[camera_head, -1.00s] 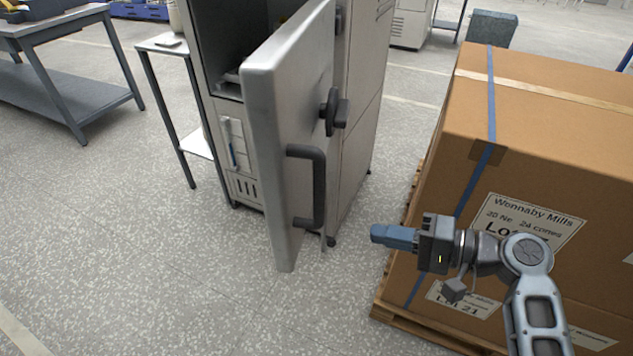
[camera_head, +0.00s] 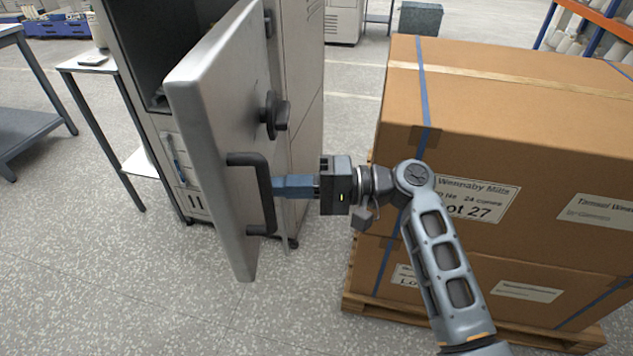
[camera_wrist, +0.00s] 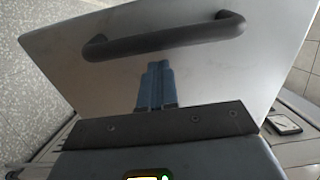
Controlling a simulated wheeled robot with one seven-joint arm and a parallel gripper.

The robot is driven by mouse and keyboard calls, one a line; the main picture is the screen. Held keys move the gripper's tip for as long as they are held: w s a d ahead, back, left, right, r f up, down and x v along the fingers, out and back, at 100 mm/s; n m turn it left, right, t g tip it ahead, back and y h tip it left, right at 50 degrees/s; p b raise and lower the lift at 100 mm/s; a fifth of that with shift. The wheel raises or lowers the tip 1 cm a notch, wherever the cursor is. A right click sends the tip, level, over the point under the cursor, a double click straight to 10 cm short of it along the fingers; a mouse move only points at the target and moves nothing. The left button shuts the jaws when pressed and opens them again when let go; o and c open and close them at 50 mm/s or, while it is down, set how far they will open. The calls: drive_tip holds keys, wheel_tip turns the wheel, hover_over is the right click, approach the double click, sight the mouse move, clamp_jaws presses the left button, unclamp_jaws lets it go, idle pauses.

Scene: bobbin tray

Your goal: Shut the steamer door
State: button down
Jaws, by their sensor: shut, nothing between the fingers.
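The steamer door (camera_head: 215,110) is a thick grey metal panel standing wide open, swung out from the steamer cabinet (camera_head: 303,75). A dark bar handle (camera_head: 268,195) is on its face, with a dark round latch knob (camera_head: 273,115) above it. My gripper (camera_head: 277,187) has blue fingers, shut and empty, right beside the handle in the head view; I cannot tell whether they touch it. In the wrist view the closed fingers (camera_wrist: 157,84) point at the door face (camera_wrist: 210,75), and the handle (camera_wrist: 165,38) lies across beyond their tips.
A pallet of strapped cartons (camera_head: 500,130) stands close on the right, behind my arm. A small side table (camera_head: 95,62) stands left of the steamer, and a grey workbench (camera_head: 25,125) at the far left. The speckled floor in front is clear.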

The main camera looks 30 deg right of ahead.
sight(243, 187)
drive_tip(key=shift+x, duration=2)
